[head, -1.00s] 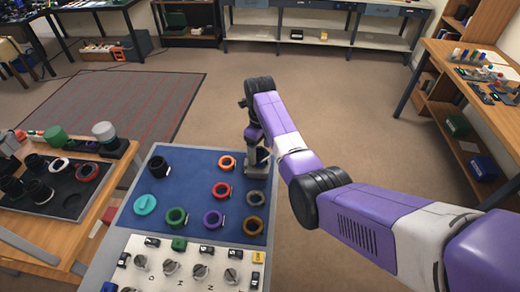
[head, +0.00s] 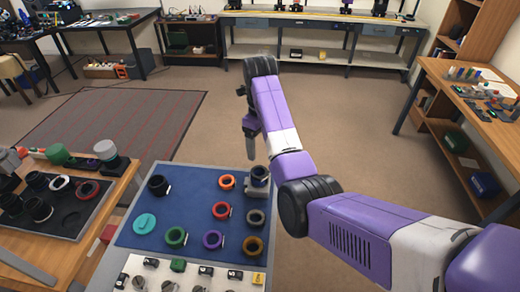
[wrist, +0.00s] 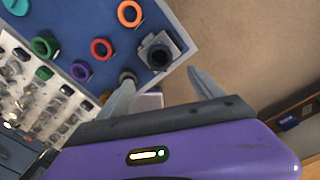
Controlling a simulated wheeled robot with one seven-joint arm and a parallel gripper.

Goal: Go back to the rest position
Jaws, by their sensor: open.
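My gripper (wrist: 163,95) is open and empty, its two grey fingers spread apart in the wrist view. In the head view my gripper (head: 251,148) hangs above the far right corner of the blue mat (head: 190,200). A black lens barrel on a grey block (head: 259,177) stands at that corner, just below the fingers and apart from them. The same barrel (wrist: 158,56) shows in the wrist view beyond the fingertips. Several coloured rings lie on the mat, among them an orange ring (head: 227,182) and a red ring (head: 221,210).
A wooden table (head: 100,222) with a dark tray of lens parts stands at the left. A wooden shelf desk (head: 435,75) stands at the right, and a long bench (head: 320,22) at the back. The carpet between them is open.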

